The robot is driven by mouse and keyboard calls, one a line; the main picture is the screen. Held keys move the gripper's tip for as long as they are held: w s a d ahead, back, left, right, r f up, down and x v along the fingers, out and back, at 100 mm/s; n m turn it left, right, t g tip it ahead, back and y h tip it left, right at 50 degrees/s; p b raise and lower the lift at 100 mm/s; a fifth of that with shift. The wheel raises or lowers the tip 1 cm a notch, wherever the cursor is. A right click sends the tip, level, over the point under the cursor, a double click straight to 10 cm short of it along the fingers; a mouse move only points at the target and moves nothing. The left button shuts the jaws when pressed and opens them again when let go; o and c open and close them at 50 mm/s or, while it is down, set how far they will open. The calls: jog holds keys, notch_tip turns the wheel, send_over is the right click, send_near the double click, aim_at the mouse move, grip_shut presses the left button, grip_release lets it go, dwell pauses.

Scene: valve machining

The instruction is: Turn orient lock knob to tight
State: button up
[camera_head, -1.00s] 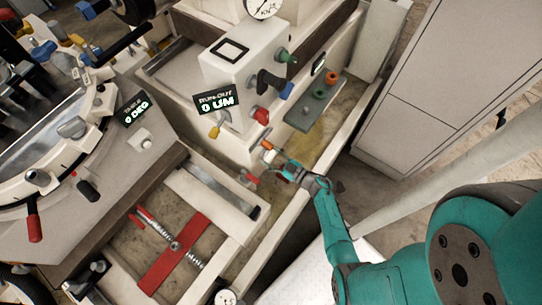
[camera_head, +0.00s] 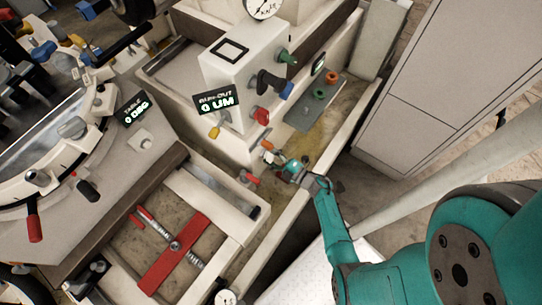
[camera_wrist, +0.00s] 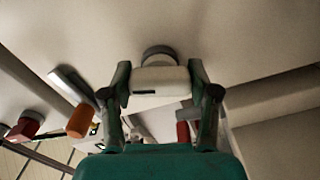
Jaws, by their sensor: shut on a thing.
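In the wrist view a white, block-shaped knob (camera_wrist: 160,82) with a small dark slot on its left side sits on a round grey collar against a pale panel. I take it for the orient lock knob; no label on it is readable. The two teal fingers of my gripper (camera_wrist: 160,70) press on its left and right sides, so the gripper is shut on it. In the head view my gripper (camera_head: 278,159) is at the low front of the white machine housing, just below an orange handle (camera_head: 266,145). The knob is mostly hidden there by the fingers.
A red handle (camera_head: 250,178) sits close to the left of my gripper. A red knob (camera_head: 260,115) and a black-and-blue handle (camera_head: 274,84) are higher on the housing. The run-out display (camera_head: 216,100) reads 0 UM. A green-grey plate (camera_head: 313,107) carries orange and green knobs.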

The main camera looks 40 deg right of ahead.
jog(key=shift+n, duration=1.9)
jog(key=o, duration=1.2)
jog(key=shift+c, duration=0.2)
jog(key=shift+s, duration=0.1)
jog(key=s+d, duration=0.2)
jog(key=s, duration=0.9)
jog(key=shift+s, duration=0.3)
